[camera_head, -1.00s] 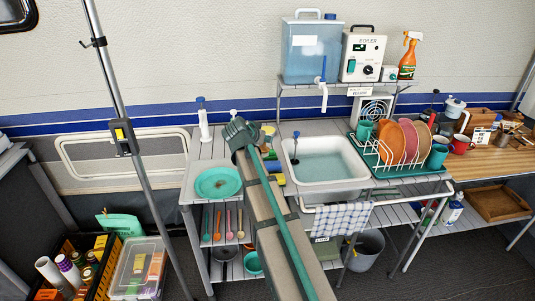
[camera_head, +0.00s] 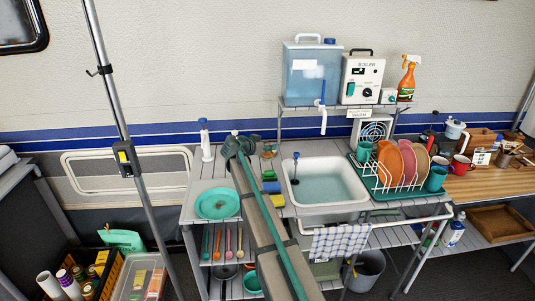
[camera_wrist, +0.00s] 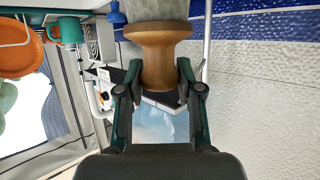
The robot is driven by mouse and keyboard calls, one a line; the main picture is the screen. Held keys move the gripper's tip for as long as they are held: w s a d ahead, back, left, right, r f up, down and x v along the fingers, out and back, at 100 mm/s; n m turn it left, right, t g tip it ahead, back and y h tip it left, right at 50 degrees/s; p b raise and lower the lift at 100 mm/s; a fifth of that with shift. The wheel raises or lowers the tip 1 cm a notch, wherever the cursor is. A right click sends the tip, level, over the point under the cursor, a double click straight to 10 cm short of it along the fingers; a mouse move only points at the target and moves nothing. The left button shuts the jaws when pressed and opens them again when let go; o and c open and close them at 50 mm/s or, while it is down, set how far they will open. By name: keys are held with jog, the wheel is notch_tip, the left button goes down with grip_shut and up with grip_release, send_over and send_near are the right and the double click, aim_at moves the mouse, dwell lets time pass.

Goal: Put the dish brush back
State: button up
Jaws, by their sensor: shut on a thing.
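The dish brush (camera_wrist: 160,50) has a turned wooden knob and a pale grey-green head, cut off by the top edge of the wrist view. My gripper (camera_wrist: 158,72) is shut on the wooden knob, with one finger on each side. In the camera_head view my gripper (camera_head: 238,146) is over the left part of the grey slatted counter (camera_head: 190,207), behind the green plate and left of the sink. The brush cannot be made out there, as my gripper and arm hide it.
A white sink (camera_head: 325,205) with water is right of my arm. A green plate (camera_head: 217,204), sponges (camera_head: 271,188) and a white pump bottle (camera_head: 206,142) are close by. A dish rack (camera_head: 400,168) stands right of the sink. The boiler (camera_head: 361,78) and water tank (camera_head: 311,72) are on the shelf behind.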

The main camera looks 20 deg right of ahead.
jog(key=w+f, duration=0.1)
jog(key=f, duration=0.1)
jog(key=w+d+f+p, duration=0.1)
jog(key=f, duration=0.1)
jog(key=w+f+p, duration=0.1)
jog(key=f, duration=0.1)
jog(key=shift+w+d+f, duration=0.1)
jog(key=shift+d+f, duration=0.1)
jog(key=shift+f, duration=0.45)
jog(key=shift+f+b, duration=0.2)
jog(key=shift+b, duration=0.15)
jog(key=o, duration=1.1)
jog(key=shift+r, duration=0.1)
jog(key=shift+o, duration=0.2)
